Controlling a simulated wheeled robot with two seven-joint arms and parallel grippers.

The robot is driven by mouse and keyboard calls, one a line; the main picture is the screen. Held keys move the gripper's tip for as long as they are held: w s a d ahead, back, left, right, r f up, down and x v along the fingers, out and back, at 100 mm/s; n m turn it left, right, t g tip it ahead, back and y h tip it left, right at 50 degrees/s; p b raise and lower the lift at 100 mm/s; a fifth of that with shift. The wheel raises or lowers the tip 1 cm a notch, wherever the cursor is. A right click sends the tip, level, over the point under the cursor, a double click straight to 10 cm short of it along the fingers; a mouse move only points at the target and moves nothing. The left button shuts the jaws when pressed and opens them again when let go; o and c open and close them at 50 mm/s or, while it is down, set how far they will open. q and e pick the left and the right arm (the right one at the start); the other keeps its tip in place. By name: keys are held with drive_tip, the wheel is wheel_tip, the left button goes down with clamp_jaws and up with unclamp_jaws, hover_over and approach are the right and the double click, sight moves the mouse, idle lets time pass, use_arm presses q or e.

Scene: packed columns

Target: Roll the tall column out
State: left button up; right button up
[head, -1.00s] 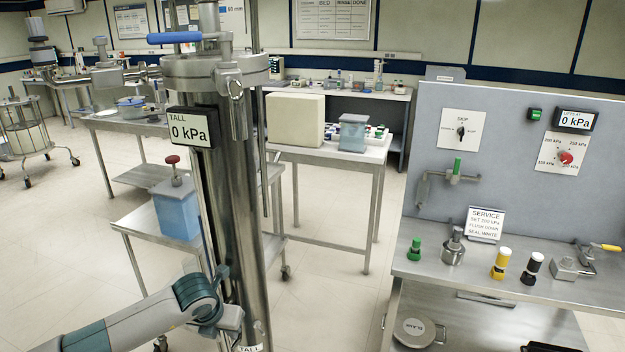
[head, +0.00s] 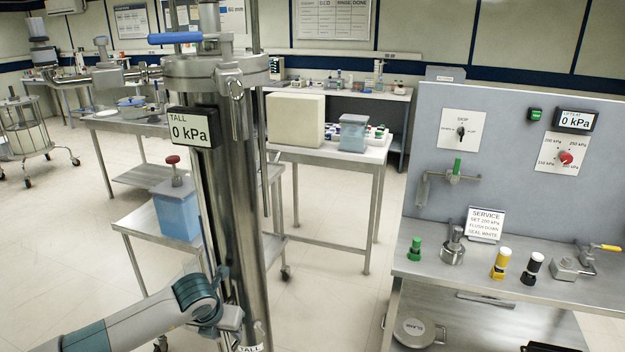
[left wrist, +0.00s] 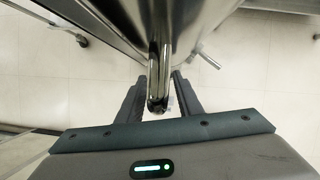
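The tall column (head: 228,200) is a shiny steel cylinder standing upright left of centre in the head view. A box on it (head: 193,127) reads TALL, 0 kPa. A blue lever (head: 175,38) lies across near its top. My left gripper (head: 235,318) is low at the column's front. The column's foot is out of the head view. My right gripper is not in view.
A steel cart (head: 150,230) with a blue container (head: 177,210) stands close behind the column. A service bench (head: 510,275) with a grey panel (head: 500,150) stands to the right. A table (head: 372,150) is behind. Pale floor (head: 330,300) is clear between column and bench.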

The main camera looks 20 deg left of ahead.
use_arm(q)
drive_tip(key=p+v, duration=0.4)
drive_tip(key=v, duration=0.4)
idle(0.9)
drive_tip(key=shift+s, duration=0.1)
idle(0.3)
